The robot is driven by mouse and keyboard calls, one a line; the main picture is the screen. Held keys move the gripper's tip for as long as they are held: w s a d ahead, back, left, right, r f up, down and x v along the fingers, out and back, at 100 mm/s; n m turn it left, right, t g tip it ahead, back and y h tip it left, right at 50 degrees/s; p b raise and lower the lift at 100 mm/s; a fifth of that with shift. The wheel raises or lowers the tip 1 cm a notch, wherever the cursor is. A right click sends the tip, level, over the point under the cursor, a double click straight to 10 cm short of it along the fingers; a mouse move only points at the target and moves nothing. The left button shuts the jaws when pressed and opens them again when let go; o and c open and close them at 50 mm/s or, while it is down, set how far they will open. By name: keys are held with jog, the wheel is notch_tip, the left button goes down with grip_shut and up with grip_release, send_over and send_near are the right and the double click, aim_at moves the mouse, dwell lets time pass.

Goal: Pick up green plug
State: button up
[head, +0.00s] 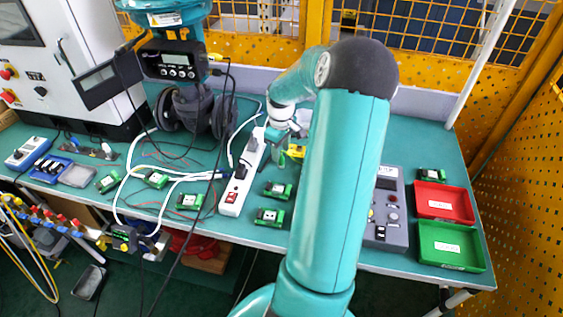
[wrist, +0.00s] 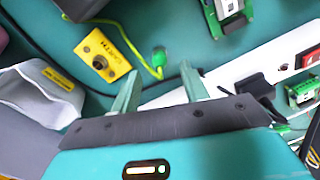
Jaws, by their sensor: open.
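The green plug (wrist: 158,56) lies on the teal bench in the wrist view, at the end of a yellow-green wire. My gripper (wrist: 160,74) is open and empty, with its two teal fingers pointing toward the plug. The plug shows just beyond the gap between the fingertips, and I see no contact. In the head view my gripper (head: 281,160) is over the bench beside the white power strip. I cannot make out the plug there; my arm covers part of that area.
A yellow box (wrist: 103,60) with a round hole sits left of the plug. A white power strip (head: 233,190) with a black plug lies close to my gripper. Green circuit boards (head: 270,216) lie nearby. Red (head: 443,188) and green (head: 424,258) trays stand at the right.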

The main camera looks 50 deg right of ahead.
aim_at(281, 158)
notch_tip(281, 158, down, 5)
jog(key=shift+r, duration=0.1)
grip_shut()
jog(key=shift+r, duration=0.15)
